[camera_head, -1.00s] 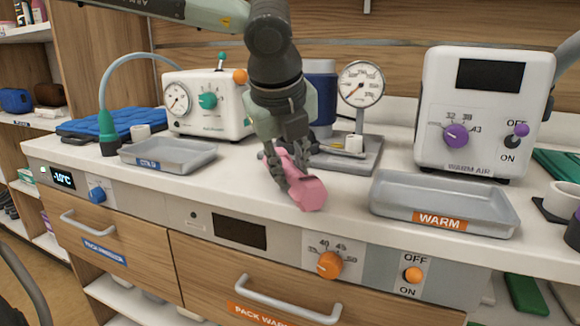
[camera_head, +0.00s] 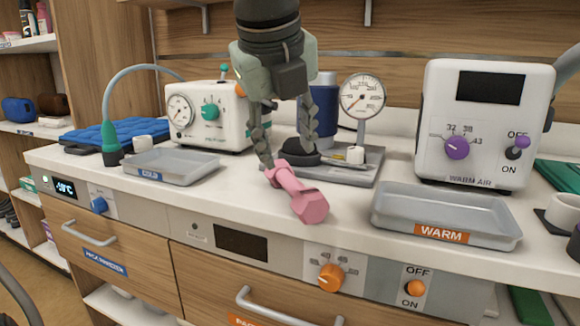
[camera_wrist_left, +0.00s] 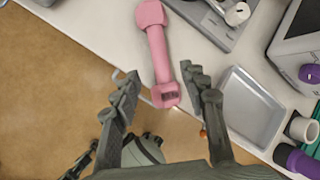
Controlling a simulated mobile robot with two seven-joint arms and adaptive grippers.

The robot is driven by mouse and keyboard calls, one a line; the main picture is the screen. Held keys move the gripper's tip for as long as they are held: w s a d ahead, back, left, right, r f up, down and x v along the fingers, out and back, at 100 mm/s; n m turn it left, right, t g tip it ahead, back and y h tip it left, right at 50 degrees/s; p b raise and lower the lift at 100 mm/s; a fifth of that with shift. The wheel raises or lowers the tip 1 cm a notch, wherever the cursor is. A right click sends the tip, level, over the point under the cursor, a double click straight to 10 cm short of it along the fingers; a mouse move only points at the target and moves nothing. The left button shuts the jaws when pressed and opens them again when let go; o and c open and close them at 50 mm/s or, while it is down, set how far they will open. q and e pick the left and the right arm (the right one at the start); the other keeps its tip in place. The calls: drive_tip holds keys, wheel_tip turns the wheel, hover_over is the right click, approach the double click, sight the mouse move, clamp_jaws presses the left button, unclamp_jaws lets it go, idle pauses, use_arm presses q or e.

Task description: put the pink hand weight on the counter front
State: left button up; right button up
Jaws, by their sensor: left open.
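The pink hand weight (camera_head: 297,194) lies on the white counter (camera_head: 240,193), between the COLD tray and the WARM tray, with one end near the front edge. It also shows in the left wrist view (camera_wrist_left: 157,50), lying on the counter beyond my fingers. My left gripper (camera_head: 285,145) is open and empty, pointing down above and behind the weight in the head view. In the wrist view its two fingers (camera_wrist_left: 163,90) are spread, with the weight's near end between their directions. Contact between fingers and weight cannot be told.
A grey COLD tray (camera_head: 171,167) stands to the left and a grey WARM tray (camera_head: 446,214) to the right. A gauge stand (camera_head: 362,98) is behind the weight. A white warm air unit (camera_head: 484,120) stands at right. Counter around the weight's front is clear.

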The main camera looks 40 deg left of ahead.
use_arm(q)
drive_tip(key=shift+v, duration=1.9)
